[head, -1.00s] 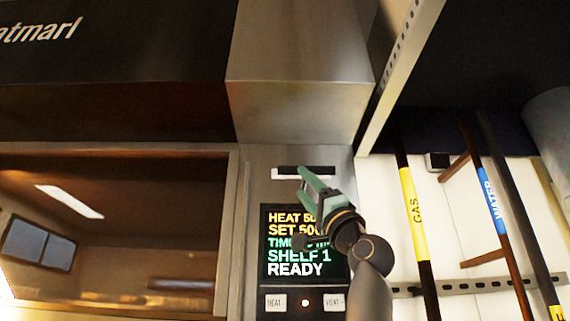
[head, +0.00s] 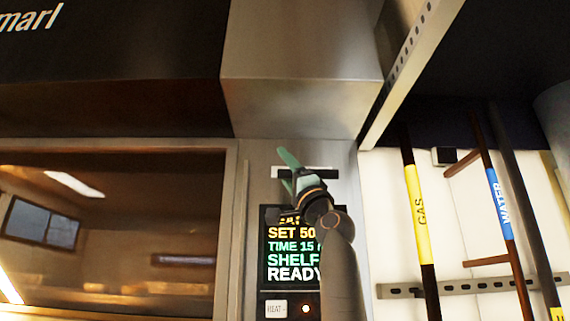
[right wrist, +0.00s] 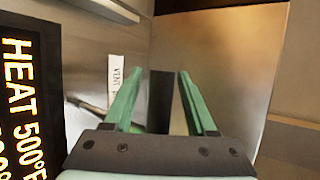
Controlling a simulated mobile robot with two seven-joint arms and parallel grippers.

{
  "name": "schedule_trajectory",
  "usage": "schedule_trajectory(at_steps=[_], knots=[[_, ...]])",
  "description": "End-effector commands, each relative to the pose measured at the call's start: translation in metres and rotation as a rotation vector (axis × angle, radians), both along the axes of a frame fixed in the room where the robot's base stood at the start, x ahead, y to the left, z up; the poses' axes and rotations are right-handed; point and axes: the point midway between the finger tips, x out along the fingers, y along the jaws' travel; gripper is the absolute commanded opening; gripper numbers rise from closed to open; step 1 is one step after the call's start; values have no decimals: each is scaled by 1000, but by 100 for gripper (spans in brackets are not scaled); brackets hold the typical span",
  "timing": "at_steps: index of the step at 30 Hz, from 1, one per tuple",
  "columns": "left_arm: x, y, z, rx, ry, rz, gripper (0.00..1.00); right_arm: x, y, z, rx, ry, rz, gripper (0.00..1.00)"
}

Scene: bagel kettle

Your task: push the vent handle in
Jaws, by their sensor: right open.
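In the right wrist view, the dark bar (right wrist: 160,98) shows between the two green fingers of my open right gripper (right wrist: 163,78), beside the white VENT label (right wrist: 115,80). The gripper is empty. I cannot tell whether the fingers touch the bar. My left gripper is not in view.
The display (head: 283,245) lies below the handle, partly behind my right arm. The oven window (head: 110,230) is at the left. A steel hood box (head: 300,80) juts out above. GAS (head: 419,210) and WATER (head: 498,200) pipes stand at the right.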

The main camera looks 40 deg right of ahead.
Motion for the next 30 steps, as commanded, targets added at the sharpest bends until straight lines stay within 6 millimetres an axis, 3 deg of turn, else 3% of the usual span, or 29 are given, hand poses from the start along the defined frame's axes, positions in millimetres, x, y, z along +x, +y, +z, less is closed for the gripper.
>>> schedule_trajectory(at_steps=[3, 18, 30], knots=[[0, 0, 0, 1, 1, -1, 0, 0, 0, 0, 0, 0, 0, 55], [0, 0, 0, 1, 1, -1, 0, 0, 0, 0, 1, 0, 1, 0], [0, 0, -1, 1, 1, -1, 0, 0, 0, 0, 1, 0, 1, 0]])
